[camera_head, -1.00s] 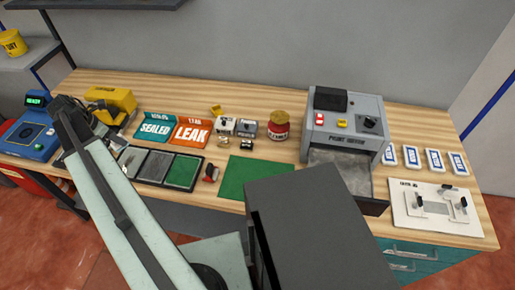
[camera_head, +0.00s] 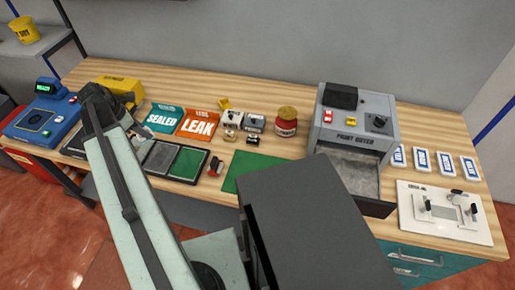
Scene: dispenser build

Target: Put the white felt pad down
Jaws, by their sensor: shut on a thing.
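My arm (camera_head: 134,190) reaches up and left across the view, over the left part of the workbench. Its dark joint (camera_head: 97,97) shows in front of the yellow device. The gripper's fingers are hidden behind the arm, and I cannot make out the white felt pad. A black tray (camera_head: 205,168) stands right of the arm, with a grey pad (camera_head: 159,158) and a green pad (camera_head: 187,163) showing.
A blue device (camera_head: 42,121) with a lit display stands at far left. SEALED (camera_head: 162,119) and LEAK (camera_head: 198,125) trays, a red jar (camera_head: 286,122), a green mat (camera_head: 245,170), a grey machine (camera_head: 356,125) and a white fixture plate (camera_head: 443,215) share the bench. My dark body part fills the lower middle.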

